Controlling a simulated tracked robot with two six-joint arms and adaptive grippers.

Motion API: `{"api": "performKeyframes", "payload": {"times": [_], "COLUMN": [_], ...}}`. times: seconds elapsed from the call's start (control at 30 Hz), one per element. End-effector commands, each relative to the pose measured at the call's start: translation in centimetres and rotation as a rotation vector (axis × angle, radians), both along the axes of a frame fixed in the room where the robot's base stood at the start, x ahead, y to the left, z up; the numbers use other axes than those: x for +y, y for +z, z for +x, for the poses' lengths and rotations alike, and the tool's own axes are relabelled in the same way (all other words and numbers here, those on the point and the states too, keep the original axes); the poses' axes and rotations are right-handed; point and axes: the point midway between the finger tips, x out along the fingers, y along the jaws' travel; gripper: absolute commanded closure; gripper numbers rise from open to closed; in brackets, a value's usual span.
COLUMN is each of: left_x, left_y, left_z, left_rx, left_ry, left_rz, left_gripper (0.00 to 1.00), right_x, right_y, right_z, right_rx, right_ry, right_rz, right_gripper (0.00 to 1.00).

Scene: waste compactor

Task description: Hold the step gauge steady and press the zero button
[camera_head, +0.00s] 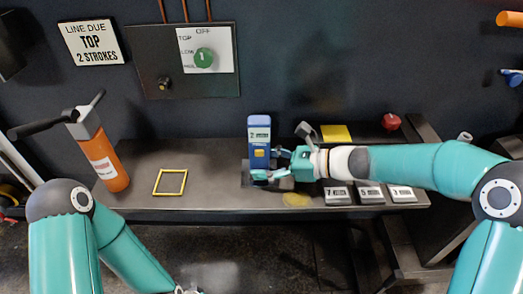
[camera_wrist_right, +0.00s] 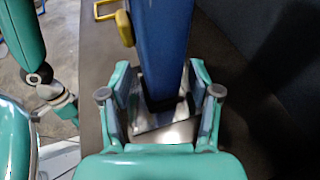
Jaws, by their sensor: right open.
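The step gauge (camera_head: 259,128) is an upright blue device with a small display and a yellow button (camera_head: 260,153) on its front. It stands on a dark base at the middle of the bench. My right gripper (camera_head: 273,175) is open at its lower part. In the right wrist view, the gauge (camera_wrist_right: 160,40) rises between the spread fingers of my right gripper (camera_wrist_right: 160,100), with gaps at its sides; the yellow button (camera_wrist_right: 125,28) juts out at left. My left gripper (camera_head: 186,291) is mostly cut off at the bottom edge, below the bench front, away from the gauge.
The bench (camera_head: 215,185) holds a yellow square frame (camera_head: 170,182), an orange cylinder with a black handle (camera_head: 104,155), several labelled grey blocks (camera_head: 370,194), a yellow pad (camera_head: 336,133) and a red knob (camera_head: 391,121). A control panel (camera_head: 187,62) is on the wall behind. Bench left of the gauge is mostly clear.

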Motion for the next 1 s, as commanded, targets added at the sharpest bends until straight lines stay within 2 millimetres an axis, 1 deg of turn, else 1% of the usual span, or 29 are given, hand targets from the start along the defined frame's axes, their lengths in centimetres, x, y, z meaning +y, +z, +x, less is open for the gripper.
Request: {"api": "performKeyframes", "payload": {"times": [0.1, 0.37, 0.47, 0.6, 0.67, 0.73, 0.97, 1.0], "left_x": [0.0, 0.0, 0.0, 0.0, 0.0, -0.01, -0.01, -0.01], "left_y": [-0.12, -0.09, -0.09, -0.09, -0.1, -0.1, -0.1, -0.1], "left_z": [0.01, 0.01, 0.01, 0.01, 0.01, 0.0, 0.0, 0.0], "left_rx": [0.0, 0.0, 0.0, 0.0, 0.0, 0.0, 0.0, 0.0], "left_ry": [0.0, 0.0, 0.0, 0.0, 0.0, 0.0, 0.0, 0.0], "left_rz": [0.0, 0.0, 0.0, 0.0, 0.0, 0.0, 0.0, 0.0], "left_gripper": [0.6, 0.6, 0.6, 0.6, 0.6, 0.6, 0.98, 1.0], "right_x": [0.34, 0.34, 0.33, 0.32, 0.31, 0.31, 0.3, 0.3], "right_y": [-0.1, -0.09, -0.09, -0.09, -0.09, -0.09, -0.09, -0.09], "right_z": [0.11, 0.13, 0.13, 0.12, 0.12, 0.12, 0.13, 0.13], "right_rx": [0.0, 0.0, -0.001, -0.001, -0.001, -0.001, 0.0, -0.001], "right_ry": [-0.001, -0.002, -0.002, -0.002, -0.002, -0.002, -0.002, -0.002], "right_rz": [0.0, 0.0, 0.0, 0.0, 0.0, 0.0, 0.0, 0.0], "right_gripper": [0.38, 0.38, 0.53, 0.76, 0.86, 0.87, 0.86, 0.86]}}
